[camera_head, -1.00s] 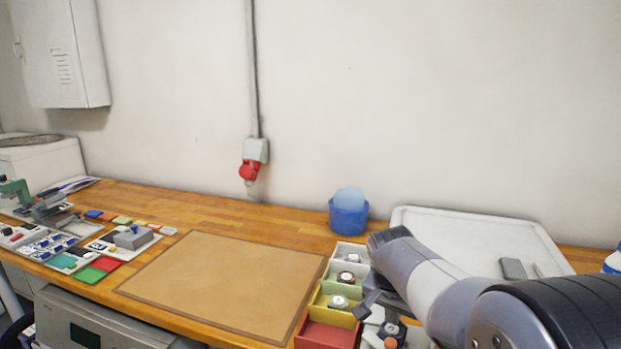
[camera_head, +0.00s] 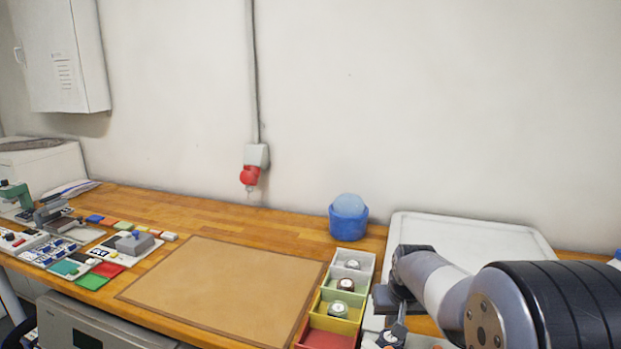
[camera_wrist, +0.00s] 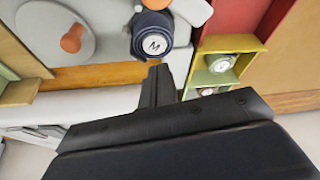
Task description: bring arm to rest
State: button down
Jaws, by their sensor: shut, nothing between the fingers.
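My arm (camera_head: 440,285) reaches in from the right over the bench. In the wrist view my gripper (camera_wrist: 160,75) is shut with nothing between its fingers. Its fingertips point toward a dark blue roll (camera_wrist: 152,35) marked with an M. The fingertips are near the roll in the picture; whether they touch it I cannot tell. In the head view the fingers are mostly hidden, at the right side of the row of coloured bins (camera_head: 322,322).
The bins hold round white-faced items (camera_head: 338,308). A brown mat (camera_head: 225,290) lies bare at mid-bench. A blue tub (camera_head: 348,222) stands behind the bins, a white tray (camera_head: 475,228) at back right. Coloured pieces and a stamp-like tool (camera_head: 134,242) lie at left.

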jog(key=shift+w+n, duration=0.2)
jog(key=shift+n, duration=0.2)
jog(key=shift+a, duration=0.1)
